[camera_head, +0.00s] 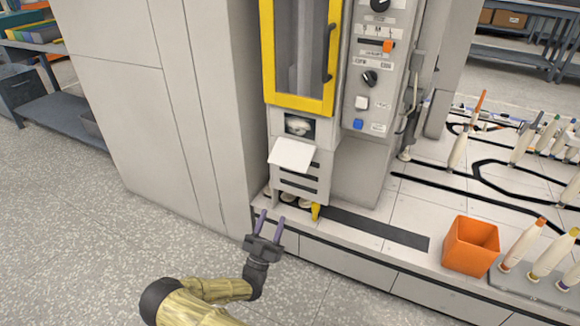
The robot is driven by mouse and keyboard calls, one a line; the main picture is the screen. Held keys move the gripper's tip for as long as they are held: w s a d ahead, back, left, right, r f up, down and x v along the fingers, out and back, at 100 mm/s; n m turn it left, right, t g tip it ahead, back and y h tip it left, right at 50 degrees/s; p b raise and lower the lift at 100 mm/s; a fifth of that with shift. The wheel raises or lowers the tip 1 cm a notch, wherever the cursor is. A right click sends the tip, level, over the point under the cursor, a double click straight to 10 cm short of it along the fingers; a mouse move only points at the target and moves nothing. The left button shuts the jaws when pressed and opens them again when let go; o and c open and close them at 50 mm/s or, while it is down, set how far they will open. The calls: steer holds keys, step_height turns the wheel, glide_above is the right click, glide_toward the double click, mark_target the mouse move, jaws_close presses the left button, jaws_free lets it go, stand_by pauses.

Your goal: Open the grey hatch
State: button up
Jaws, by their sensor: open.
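A pale grey hatch flap (292,153) is on the front of the machine, below the yellow-framed door. It sticks out, tilted, beneath a small dark opening (298,125) with something whitish inside. My gripper (271,219) is in front of the machine base, below and a little left of the flap. Its two purple-grey fingers are apart, with nothing visible between them. It is clear of the flap.
The yellow-framed door (333,55) looks closed. A control panel (375,75) with knobs and buttons is to its right. A yellow piece (315,211) hangs below the slots. An orange bin (470,247) and several bobbins stand right. The floor left is clear.

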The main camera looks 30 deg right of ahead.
mark_target(290, 166)
steer(key=shift+d, duration=0.1)
steer(key=b+x, duration=0.4)
steer(key=x, duration=1.3)
steer(key=shift+r, duration=0.2)
jaws_close()
